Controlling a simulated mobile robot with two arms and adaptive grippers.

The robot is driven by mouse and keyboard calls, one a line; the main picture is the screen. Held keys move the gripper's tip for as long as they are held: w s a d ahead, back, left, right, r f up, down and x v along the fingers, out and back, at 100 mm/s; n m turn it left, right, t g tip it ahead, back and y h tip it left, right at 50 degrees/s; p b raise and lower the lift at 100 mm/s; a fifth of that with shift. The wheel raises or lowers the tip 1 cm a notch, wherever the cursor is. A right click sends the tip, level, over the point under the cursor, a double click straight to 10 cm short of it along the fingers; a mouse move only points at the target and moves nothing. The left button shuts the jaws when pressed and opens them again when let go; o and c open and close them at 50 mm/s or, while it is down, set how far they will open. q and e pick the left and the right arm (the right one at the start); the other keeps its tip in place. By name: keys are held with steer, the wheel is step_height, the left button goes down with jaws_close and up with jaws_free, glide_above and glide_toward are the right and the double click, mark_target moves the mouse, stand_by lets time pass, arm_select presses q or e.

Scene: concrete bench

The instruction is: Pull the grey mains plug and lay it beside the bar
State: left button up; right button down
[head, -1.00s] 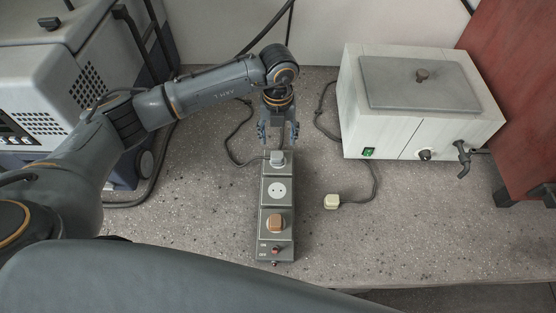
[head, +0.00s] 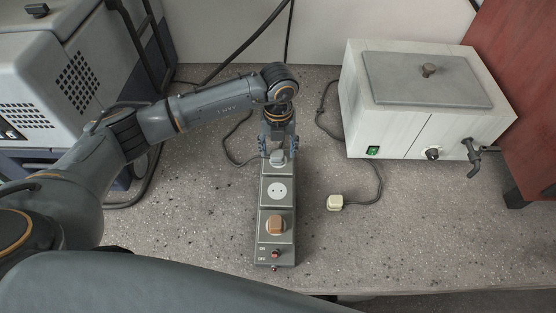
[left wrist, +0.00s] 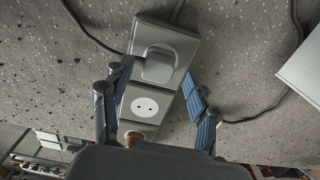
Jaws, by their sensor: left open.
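The power bar (head: 288,250) lies lengthwise on the bench. The grey mains plug (head: 277,158) sits in its far socket, with a dark cord leaving it. The plug also shows in the left wrist view (left wrist: 157,66). My left gripper (head: 278,150) is open over the far end of the bar, pointing down. In the left wrist view its fingers (left wrist: 157,72) stand on either side of the plug, with gaps showing. The middle socket (head: 277,190) is empty. A brown plug (head: 275,224) is in the near socket. My right gripper is not in view.
A white lidded box (head: 385,130) with a tap stands at the right; its cream plug (head: 335,203) lies loose on the bench. A grey vented machine (head: 75,90) stands at the left. A red switch (head: 276,254) is on the bar's near end. Bench beside the bar is clear.

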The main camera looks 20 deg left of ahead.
mark_target(275, 153)
arm_select(q)
step_height(275, 153, down, 2)
steer(key=shift+f+b, duration=0.15)
steer(key=shift+b, duration=0.35)
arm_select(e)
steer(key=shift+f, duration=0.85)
arm_select(q)
steer(key=shift+s+a, duration=0.15)
steer(key=shift+a, duration=0.3)
steer(key=shift+c, duration=0.5)
jaws_close()
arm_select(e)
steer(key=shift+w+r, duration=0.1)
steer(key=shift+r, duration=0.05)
